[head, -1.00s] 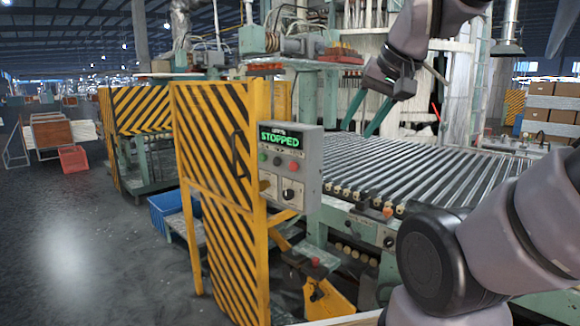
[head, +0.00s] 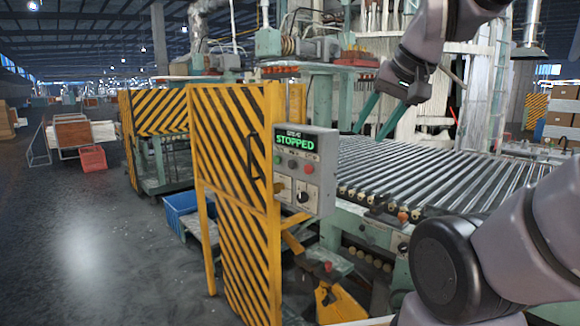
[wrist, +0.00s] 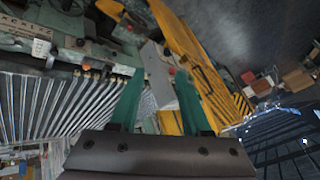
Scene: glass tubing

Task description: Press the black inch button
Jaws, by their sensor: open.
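The grey control box (head: 325,185) is fixed beside the striped yellow gate and its green display reads STOPPED. Under the display is a row of small buttons: a green one (head: 278,160) at left, a dark one (head: 292,164) in the middle and a red one (head: 308,169) at right. A black knob (head: 302,196) sits lower. The button labels are too small to read. My gripper (head: 369,134) is open and empty, its teal fingers pointing down over the rollers, right of and above the box, apart from it. In the wrist view, the fingers (wrist: 160,74) flank the grey box beyond them.
The striped yellow gate (head: 235,150) stands left of the box. A roller conveyor (head: 430,175) lies to the right, with green machinery behind. A blue crate (head: 180,203) sits low behind the gate. The grey floor (head: 90,240) at left is open.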

